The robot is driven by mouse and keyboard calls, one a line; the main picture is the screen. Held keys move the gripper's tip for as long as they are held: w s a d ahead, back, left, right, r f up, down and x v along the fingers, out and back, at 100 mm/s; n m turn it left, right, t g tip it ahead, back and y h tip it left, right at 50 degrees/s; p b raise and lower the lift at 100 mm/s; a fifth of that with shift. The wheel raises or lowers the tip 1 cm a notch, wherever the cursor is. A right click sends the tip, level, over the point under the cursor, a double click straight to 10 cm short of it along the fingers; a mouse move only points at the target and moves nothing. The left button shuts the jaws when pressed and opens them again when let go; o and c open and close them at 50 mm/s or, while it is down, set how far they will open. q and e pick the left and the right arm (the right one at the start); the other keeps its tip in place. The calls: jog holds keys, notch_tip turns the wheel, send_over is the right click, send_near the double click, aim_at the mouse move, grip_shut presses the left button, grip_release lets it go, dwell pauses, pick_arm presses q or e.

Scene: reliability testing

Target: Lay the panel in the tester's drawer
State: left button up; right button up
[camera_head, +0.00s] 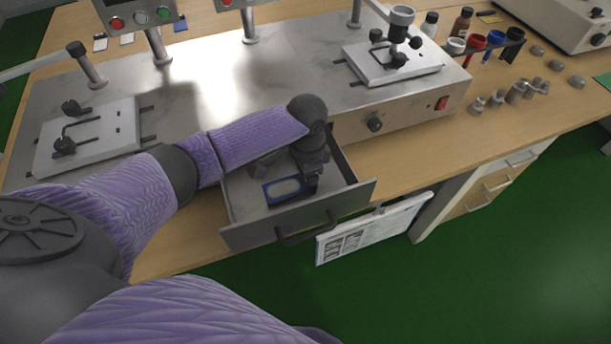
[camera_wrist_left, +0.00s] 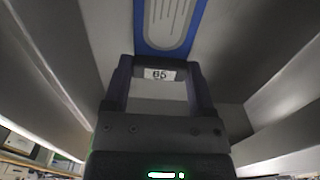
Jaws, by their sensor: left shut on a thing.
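The panel (camera_head: 285,190) is a small flat piece with a blue rim and a pale oval middle. It is inside the tester's open drawer (camera_head: 278,228), over the drawer floor; I cannot tell whether it touches the floor. My left gripper (camera_head: 312,184) reaches down into the drawer and is shut on the panel's right end. In the left wrist view the panel (camera_wrist_left: 168,22) extends away from the left gripper (camera_wrist_left: 160,75), with a small "65" label between the fingers. The drawer walls rise on both sides. My right gripper is not in view.
The metal tester (camera_head: 215,85) stands on the wooden table behind the drawer, with clamp plates left (camera_head: 88,138) and right (camera_head: 392,62). A printed sheet (camera_head: 374,228) hangs at the table's front, right of the drawer. Bottles, coloured cups and metal weights stand at the right.

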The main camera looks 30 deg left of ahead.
pick_arm(q)
jog(key=shift+f, duration=0.5)
jog(key=shift+r, duration=0.15)
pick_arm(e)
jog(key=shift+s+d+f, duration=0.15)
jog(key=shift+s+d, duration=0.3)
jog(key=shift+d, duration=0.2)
pick_arm(q)
jog(key=o, duration=1.2)
jog(key=shift+c, duration=0.2)
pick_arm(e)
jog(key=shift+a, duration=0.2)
pick_arm(q)
notch_tip(320, 180, up, 12)
jog(key=p, duration=0.5)
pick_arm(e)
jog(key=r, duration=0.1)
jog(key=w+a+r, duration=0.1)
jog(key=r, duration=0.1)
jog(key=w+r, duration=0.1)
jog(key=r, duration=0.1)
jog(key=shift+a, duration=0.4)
